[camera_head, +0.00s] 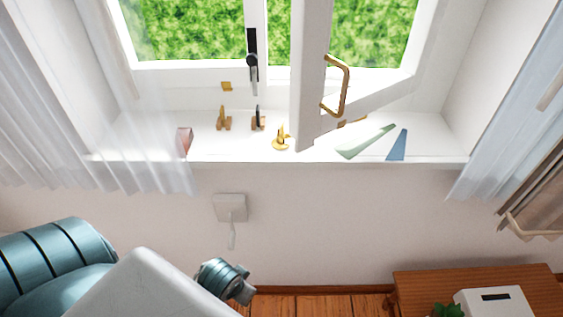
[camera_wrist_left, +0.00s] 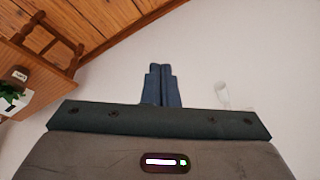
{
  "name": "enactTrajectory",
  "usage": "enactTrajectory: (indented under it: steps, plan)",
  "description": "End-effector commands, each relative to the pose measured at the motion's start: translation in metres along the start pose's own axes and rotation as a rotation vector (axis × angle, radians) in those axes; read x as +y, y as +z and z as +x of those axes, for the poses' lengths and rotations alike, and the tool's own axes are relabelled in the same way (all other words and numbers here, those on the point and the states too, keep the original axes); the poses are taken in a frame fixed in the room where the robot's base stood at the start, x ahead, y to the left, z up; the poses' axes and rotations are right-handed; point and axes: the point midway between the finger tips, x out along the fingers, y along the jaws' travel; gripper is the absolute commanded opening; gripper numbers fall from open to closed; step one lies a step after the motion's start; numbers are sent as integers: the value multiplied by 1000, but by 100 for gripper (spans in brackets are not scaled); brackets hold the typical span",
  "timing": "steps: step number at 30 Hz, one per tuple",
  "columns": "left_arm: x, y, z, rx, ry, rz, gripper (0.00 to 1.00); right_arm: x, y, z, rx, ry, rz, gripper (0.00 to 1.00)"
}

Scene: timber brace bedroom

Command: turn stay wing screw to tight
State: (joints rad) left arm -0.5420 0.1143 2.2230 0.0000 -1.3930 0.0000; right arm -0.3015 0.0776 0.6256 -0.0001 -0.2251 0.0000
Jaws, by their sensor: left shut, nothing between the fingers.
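A small brass fitting with a round base and an upright tab (camera_head: 281,138) sits on the white window sill, beside the lower corner of the open sash (camera_head: 309,75). It looks like the stay's wing screw, but it is too small to tell how tight it is. More brass (camera_head: 350,122) shows partly behind the sash. My left arm comes in low at the left in the head view, below the sill and well apart from the fitting. In the left wrist view my left gripper (camera_wrist_left: 161,72) is shut and empty in front of the wall. My right gripper is not in view.
The sash carries a brass handle (camera_head: 345,88). Two small wooden pieces (camera_head: 222,119) (camera_head: 258,119), a pink item (camera_head: 185,141), a green wedge (camera_head: 366,141) and a blue wedge (camera_head: 397,146) are on the sill. A wall box (camera_head: 230,207) is below. A wooden table (camera_head: 430,283) stands lower right.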

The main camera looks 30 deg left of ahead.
Motion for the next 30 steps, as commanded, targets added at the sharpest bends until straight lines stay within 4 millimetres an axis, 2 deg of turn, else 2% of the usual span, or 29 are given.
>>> enactTrajectory:
  steps: [1,6,10,11,17,22,26,27,30]
  plan:
    - [0,-2,-15,9,0,2,0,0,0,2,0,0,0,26]
    - [0,-4,-57,25,0,5,0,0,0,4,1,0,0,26]
    - [1,-3,-87,36,0,8,0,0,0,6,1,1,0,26]
    - [-2,-11,-87,62,-9,35,0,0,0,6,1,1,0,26]
    - [-18,-71,-93,287,-99,278,0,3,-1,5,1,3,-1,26]
    - [-32,-129,-113,500,-237,525,0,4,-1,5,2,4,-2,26]
    - [-42,-182,-144,694,-426,769,0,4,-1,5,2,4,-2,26]
    - [-44,-199,-156,754,-501,849,0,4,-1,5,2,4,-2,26]
    - [-48,-232,-188,878,-696,1028,0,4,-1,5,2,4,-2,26]
